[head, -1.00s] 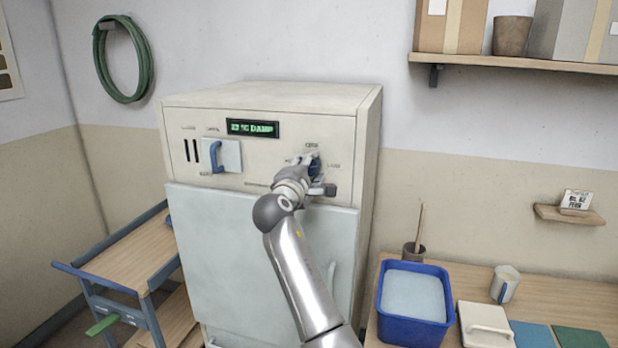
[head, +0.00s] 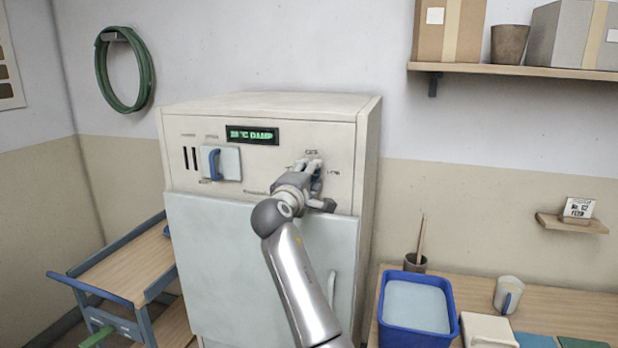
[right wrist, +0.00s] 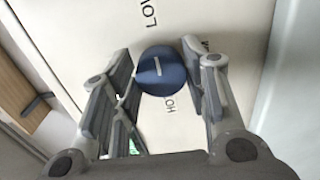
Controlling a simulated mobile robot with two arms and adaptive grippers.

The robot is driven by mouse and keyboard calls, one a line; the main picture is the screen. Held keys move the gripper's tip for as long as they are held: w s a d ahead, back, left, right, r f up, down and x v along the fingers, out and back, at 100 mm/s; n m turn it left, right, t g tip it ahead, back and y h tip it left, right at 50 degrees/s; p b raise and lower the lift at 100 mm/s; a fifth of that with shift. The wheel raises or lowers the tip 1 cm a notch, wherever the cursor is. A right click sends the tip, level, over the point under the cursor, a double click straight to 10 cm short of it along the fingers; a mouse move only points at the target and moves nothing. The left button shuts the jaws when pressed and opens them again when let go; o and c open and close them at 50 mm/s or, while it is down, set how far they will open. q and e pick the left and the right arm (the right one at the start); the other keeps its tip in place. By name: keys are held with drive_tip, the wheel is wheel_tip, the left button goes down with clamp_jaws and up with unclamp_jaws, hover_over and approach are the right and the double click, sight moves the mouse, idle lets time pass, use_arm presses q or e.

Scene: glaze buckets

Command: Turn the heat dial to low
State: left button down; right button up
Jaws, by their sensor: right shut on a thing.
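The heat dial (right wrist: 165,82) is a round blue knob with a short white mark, on the cream front panel of the drying cabinet (head: 345,160). In the right wrist view it sits between the fingers of my right gripper (right wrist: 160,70), which is shut on it. The white mark lies on the side toward a partly cut-off label starting "LO"; a label starting "HO" is on the opposite side. In the head view my right gripper (head: 309,170) covers most of the dial. My left gripper is not in view.
A green-lit display (head: 252,134) and a blue-handled lever (head: 214,163) are left of the dial. The cabinet's pale door (head: 230,250) is below. A blue-framed cart (head: 120,265) stands left; a worktable with a blue tub (head: 383,310) stands right.

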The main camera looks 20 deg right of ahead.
drive_tip(key=o, duration=1)
drive_tip(key=shift+w, duration=0.1)
drive_tip(key=v, duration=0.7)
drive_tip(key=shift+a, duration=0.1)
